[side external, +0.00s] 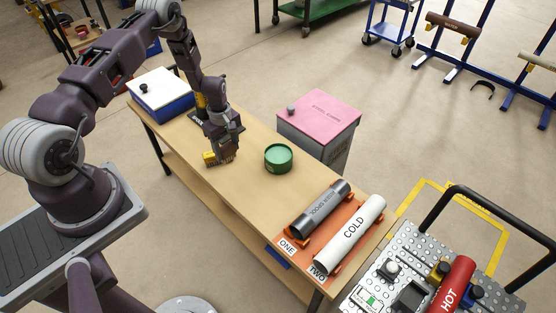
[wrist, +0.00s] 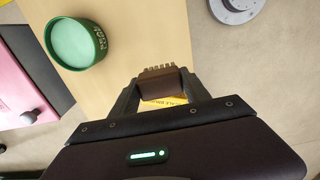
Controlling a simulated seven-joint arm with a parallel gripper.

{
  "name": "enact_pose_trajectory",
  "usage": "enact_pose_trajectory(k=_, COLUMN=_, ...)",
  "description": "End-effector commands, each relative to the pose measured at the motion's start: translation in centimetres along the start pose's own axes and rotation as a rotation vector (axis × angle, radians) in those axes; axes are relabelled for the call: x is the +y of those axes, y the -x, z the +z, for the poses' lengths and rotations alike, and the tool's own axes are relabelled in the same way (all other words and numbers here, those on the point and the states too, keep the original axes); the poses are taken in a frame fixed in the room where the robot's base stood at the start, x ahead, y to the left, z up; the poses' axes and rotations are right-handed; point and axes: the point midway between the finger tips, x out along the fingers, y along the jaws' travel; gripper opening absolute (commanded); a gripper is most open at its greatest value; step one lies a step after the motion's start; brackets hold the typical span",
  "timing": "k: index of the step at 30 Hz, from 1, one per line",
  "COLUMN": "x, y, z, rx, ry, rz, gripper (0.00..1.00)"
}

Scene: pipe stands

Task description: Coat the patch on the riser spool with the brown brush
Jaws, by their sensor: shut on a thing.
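My gripper (side external: 222,152) is low over the wooden bench, left of the green pot. In the wrist view my gripper (wrist: 162,90) is shut on the brown brush (wrist: 163,82), a brown block with short bristles pointing away from my palm. I cannot tell whether the brush touches the bench. A yellow piece with dark lettering (wrist: 165,102) shows beside the brush. The grey spool (side external: 320,209), with partly readable lettering ending in SPOOL, lies on the orange stand marked ONE at the bench's right end. I cannot make out a patch on it.
The open green pot (side external: 278,158) stands mid-bench, between my gripper and the spool. A white COLD pipe (side external: 350,235) lies on stand TWO. A blue-and-white box (side external: 161,93) is at the bench's far end. A pink-topped cabinet (side external: 319,112) stands behind. A cart holds a red HOT pipe (side external: 453,287).

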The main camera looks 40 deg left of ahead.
Motion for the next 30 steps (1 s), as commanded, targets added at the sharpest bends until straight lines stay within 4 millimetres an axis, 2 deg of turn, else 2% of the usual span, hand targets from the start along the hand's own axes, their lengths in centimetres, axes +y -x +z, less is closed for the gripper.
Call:
enact_pose_trajectory(k=2, x=-0.1, y=-0.2, z=-0.3, rx=0.0, ry=0.01, rz=0.0, gripper=0.22)
enact_pose_trajectory(k=7, x=0.1, y=-1.6, z=-3.5, rx=0.002, ry=0.135, rz=0.001, gripper=0.22)
enact_pose_trajectory(k=10, x=2.0, y=-1.7, z=-4.7, rx=0.005, ry=0.191, rz=0.003, gripper=0.22)
enact_pose_trajectory(k=13, x=4.9, y=-1.3, z=-4.5, rx=0.008, ry=0.209, rz=0.003, gripper=0.22)
enact_pose_trajectory(k=17, x=8.9, y=-0.5, z=-2.4, rx=0.007, ry=0.185, rz=0.002, gripper=0.22)
enact_pose_trajectory(k=22, x=13.6, y=0.7, z=3.0, rx=0.005, ry=0.091, rz=0.0, gripper=0.22)
enact_pose_trajectory(k=24, x=14.8, y=1.1, z=5.1, rx=0.003, ry=0.052, rz=0.0, gripper=0.22)
enact_pose_trajectory(k=27, x=15.7, y=1.4, z=7.2, rx=0.001, ry=0.013, rz=0.0, gripper=0.22)
enact_pose_trajectory(k=30, x=16.0, y=1.3, z=8.0, rx=0.0, ry=-0.002, rz=-0.001, gripper=0.22)
